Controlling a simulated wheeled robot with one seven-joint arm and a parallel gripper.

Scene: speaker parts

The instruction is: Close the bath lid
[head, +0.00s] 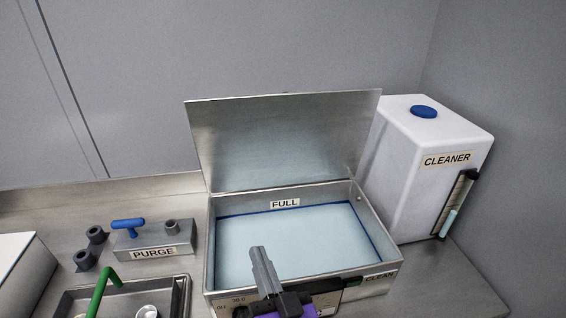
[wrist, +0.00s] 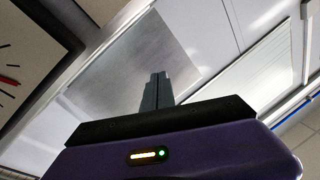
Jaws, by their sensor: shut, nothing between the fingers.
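The bath (head: 377,275) is a metal box with pale blue liquid inside and a "FULL" label on its inner back wall. Its lid (head: 285,140) is a flat metal sheet standing open, tilted up at the back edge of the bath. My gripper (head: 260,252) is shut and empty, pointing up over the front part of the bath, apart from the lid. In the wrist view my gripper's closed fingers (wrist: 156,84) point toward the lid (wrist: 135,70). My gripper hides part of the bath's front panel.
A white cleaner tank (head: 405,165) with a blue cap stands right of the bath. A purge block (head: 153,243) with a blue handle is at left. A metal tray (head: 183,290) with a green handle is at front left. A wall is close behind.

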